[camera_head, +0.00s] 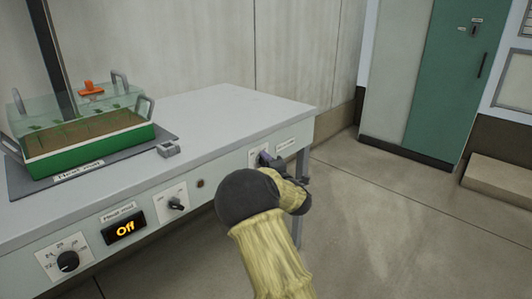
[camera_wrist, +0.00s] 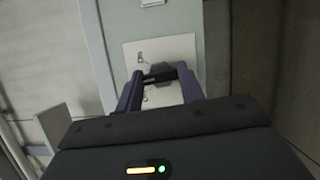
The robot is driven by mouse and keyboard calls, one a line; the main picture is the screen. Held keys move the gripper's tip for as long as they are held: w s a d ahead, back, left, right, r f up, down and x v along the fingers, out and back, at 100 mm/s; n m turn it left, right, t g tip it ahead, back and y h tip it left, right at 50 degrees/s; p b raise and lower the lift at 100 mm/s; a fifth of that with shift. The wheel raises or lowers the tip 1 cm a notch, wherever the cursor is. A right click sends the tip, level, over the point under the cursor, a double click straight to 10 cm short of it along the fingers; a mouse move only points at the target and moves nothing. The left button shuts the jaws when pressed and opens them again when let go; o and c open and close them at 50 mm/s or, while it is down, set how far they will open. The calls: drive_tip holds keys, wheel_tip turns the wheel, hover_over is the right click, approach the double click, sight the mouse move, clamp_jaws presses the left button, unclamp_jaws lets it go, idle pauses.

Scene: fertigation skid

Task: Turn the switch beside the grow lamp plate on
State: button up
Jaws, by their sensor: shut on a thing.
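My gripper (camera_head: 272,160) is at the right end of the bench's front panel. In the wrist view my gripper (camera_wrist: 158,80) has its two purple fingers shut on a dark switch knob (camera_wrist: 158,69) on a white switch plate (camera_wrist: 134,52). In the head view that switch plate (camera_head: 252,156) is mostly hidden by my gripper and arm. A small label plate (camera_head: 286,142) is beside it on the panel; its text is too small to read. The wrist view shows marks on the switch plate, but the knob's setting is hard to tell.
Another black knob (camera_head: 176,203), an "Off" display (camera_head: 124,229) and a dial (camera_head: 68,261) are farther left on the panel. A green seed tray (camera_head: 90,148) with a clear cover stands on the bench (camera_head: 225,112). The floor to the right is clear up to a green-doored cabinet (camera_head: 445,85).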

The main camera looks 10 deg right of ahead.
drive_tip(key=m+g+p, duration=0.2)
drive_tip(key=m+p, duration=0.2)
drive_tip(key=p, duration=0.2)
drive_tip(key=m+g+p, duration=0.1)
drive_tip(key=m+p, duration=0.3)
drive_tip(key=p, duration=0.3)
drive_tip(key=shift+r+g+y+p, duration=0.15)
drive_tip(key=shift+g+y+p, duration=0.15)
drive_tip(key=shift+g, duration=0.1)
drive_tip(key=o, duration=1)
drive_tip(key=shift+d, duration=0.1)
drive_tip(key=p+v, duration=0.2)
drive_tip(key=v, duration=1.5)
